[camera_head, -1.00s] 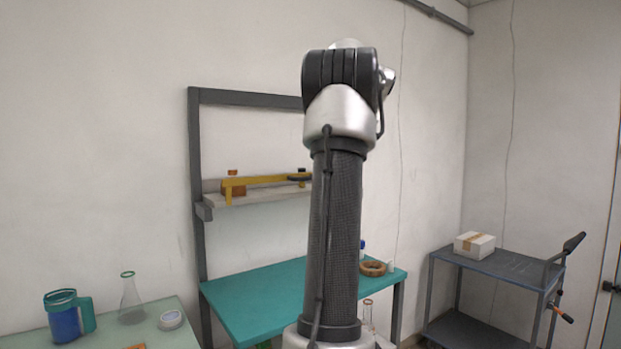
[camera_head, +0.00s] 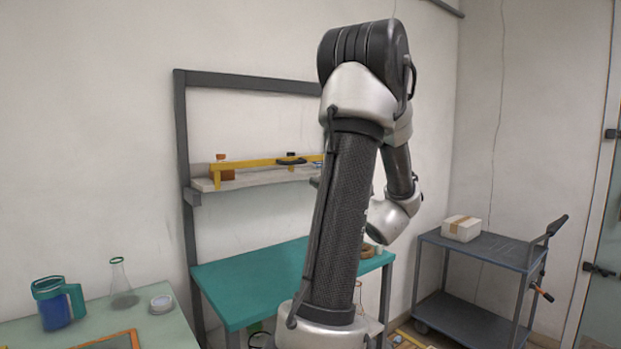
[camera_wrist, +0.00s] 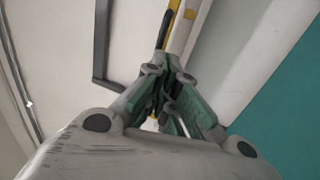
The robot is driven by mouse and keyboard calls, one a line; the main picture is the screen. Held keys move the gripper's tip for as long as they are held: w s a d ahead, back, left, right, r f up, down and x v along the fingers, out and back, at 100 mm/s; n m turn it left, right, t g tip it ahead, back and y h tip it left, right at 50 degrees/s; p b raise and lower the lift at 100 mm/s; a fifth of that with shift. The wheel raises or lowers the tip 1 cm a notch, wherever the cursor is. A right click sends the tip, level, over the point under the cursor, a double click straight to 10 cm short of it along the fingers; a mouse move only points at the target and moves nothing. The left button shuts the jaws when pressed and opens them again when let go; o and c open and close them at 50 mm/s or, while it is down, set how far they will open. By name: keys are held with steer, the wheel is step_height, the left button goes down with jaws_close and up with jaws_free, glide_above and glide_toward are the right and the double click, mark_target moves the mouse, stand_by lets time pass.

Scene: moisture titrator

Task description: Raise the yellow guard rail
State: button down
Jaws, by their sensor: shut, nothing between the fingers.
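The yellow guard rail (camera_head: 250,163) runs lengthwise along the front of a wall shelf in the head view, with a short yellow post at its left end. Its right end passes behind my arm. In the wrist view a short stretch of the yellow rail (camera_wrist: 174,12) shows at the top, beyond the fingers. My gripper (camera_wrist: 167,70) shows in the wrist view with its fingers drawn together, shut and empty. It appears apart from the rail, though the exact gap cannot be told. In the head view my gripper is hidden behind the arm.
The shelf (camera_head: 265,178) holds an orange-brown bottle (camera_head: 221,168) and a dark item (camera_head: 291,160). Below is a teal bench (camera_head: 250,283). A blue jug (camera_head: 58,303) and flask (camera_head: 121,285) stand left. A grey cart (camera_head: 490,250) with a box (camera_head: 461,228) stands right.

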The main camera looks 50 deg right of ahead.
mark_target(293, 163)
steer(key=x, duration=1.2)
steer(key=shift+w, duration=0.1)
steer(key=shift+w+d+r, duration=0.1)
steer(key=shift+w, duration=0.25)
steer(key=shift+w+d+r, duration=0.1)
steer(key=shift+w+r, duration=0.2)
steer(key=shift+w, duration=0.05)
